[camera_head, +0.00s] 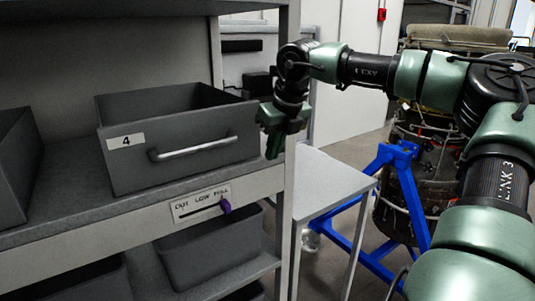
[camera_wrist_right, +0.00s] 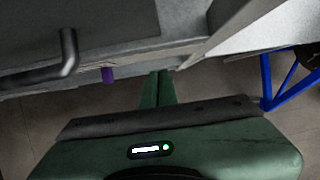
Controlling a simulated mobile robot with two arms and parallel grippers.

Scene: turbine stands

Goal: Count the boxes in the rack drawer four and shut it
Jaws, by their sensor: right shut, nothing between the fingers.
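Drawer four (camera_head: 125,165) is a dark grey open-topped bin on the rack shelf, with a white "4" label (camera_head: 126,141) and a light bar handle (camera_head: 195,149) on its front. Its inside shows only as a dark far wall; I see no boxes, and its floor is hidden behind the front. My right gripper (camera_head: 273,150) is shut and empty, pointing down to the right of the drawer front, apart from the handle. In the right wrist view its fingers (camera_wrist_right: 158,88) are together, and the handle (camera_wrist_right: 66,55) is at the upper left. My left gripper is out of view.
The shelf edge carries an "OUT LOW FULL" label (camera_head: 195,204) with a purple slider (camera_head: 225,206) near FULL. The rack post (camera_head: 287,100) stands beside my right gripper. A grey side table (camera_head: 325,178) and blue turbine stand (camera_head: 395,158) are to the right.

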